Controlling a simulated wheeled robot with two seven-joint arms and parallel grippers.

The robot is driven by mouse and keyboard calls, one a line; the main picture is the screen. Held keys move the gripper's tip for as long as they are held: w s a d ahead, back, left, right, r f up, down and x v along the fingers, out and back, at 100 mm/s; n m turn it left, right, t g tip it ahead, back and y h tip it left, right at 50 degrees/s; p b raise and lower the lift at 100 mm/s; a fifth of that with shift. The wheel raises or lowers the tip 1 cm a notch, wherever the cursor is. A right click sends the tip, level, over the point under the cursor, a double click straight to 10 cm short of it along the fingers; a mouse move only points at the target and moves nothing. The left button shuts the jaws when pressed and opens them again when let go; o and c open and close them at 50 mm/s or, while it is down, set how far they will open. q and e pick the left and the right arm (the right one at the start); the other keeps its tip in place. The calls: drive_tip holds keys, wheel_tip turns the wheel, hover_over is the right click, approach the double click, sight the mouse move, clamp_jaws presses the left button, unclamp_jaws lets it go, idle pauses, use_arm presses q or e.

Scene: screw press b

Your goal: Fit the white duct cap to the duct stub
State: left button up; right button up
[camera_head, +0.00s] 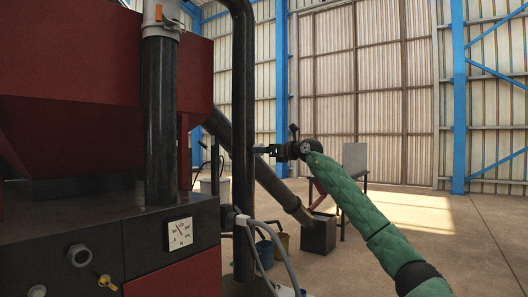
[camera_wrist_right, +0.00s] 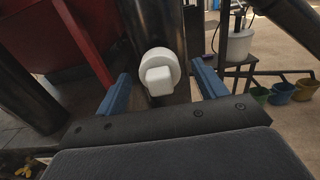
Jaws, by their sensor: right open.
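The white duct cap (camera_wrist_right: 155,55), a round disc with a square knob, shows in the right wrist view in front of a dark vertical duct (camera_wrist_right: 162,18). It faces me, between the blue fingers of my right gripper (camera_wrist_right: 160,70), with a gap on either side. The duct stub itself is hidden behind the cap, so I cannot tell how the cap is seated. In the head view my right gripper (camera_head: 264,150) reaches left towards the black vertical duct (camera_head: 243,120), and the cap cannot be made out there. My right gripper is open. My left gripper is not in view.
The red and dark press body (camera_head: 65,60) fills the left, with a gauge (camera_head: 180,233) on its front. A slanting pipe (camera_head: 265,175) runs behind the duct to a dark box (camera_head: 318,234). A white bucket (camera_wrist_right: 238,43) and several smaller buckets stand beyond. The floor at right is clear.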

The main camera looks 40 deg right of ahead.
drive_tip(key=v, duration=0.7)
idle(0.5)
